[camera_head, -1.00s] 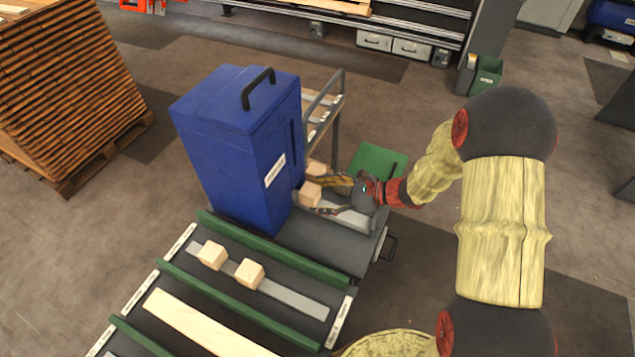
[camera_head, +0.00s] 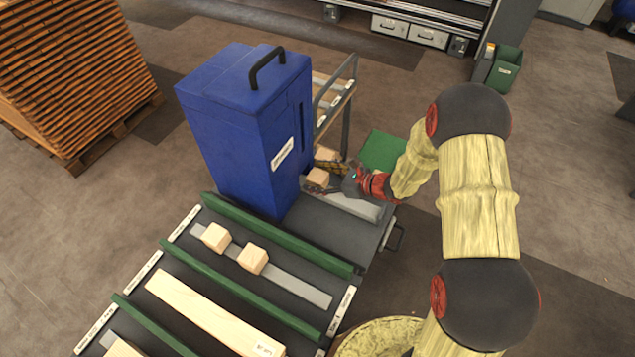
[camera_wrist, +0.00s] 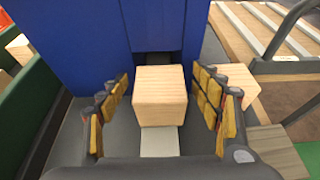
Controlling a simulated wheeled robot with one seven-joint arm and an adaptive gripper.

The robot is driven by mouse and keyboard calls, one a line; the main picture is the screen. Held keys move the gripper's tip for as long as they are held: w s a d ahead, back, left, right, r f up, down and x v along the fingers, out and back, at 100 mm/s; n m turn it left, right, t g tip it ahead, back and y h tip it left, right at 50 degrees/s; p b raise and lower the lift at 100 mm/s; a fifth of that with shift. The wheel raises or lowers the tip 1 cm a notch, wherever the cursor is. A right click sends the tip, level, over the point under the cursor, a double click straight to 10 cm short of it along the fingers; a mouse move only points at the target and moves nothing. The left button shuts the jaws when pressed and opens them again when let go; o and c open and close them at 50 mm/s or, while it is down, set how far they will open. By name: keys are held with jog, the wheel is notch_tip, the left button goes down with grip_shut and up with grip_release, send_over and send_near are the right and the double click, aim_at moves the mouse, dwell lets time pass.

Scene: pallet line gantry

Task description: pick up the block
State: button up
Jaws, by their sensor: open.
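A light wooden block (camera_wrist: 160,95) sits on a grey strip in front of the blue bin, in the middle of the wrist view. In the head view the block (camera_head: 317,178) shows beside the bin's right side. My gripper (camera_wrist: 163,105) is open, with one finger on each side of the block and a gap visible on both sides. In the head view my gripper (camera_head: 325,179) reaches in from the right, and its fingers are partly hard to make out.
The tall blue bin (camera_head: 235,130) stands close behind the block. Another wooden block (camera_wrist: 236,84) lies just outside the right finger. Two more blocks (camera_head: 215,237) (camera_head: 253,260) and a long plank (camera_head: 205,312) lie in lanes between green rails (camera_head: 240,288).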

jog(key=c, duration=0.3)
jog(key=c, duration=1)
jog(key=shift+r, duration=0.1)
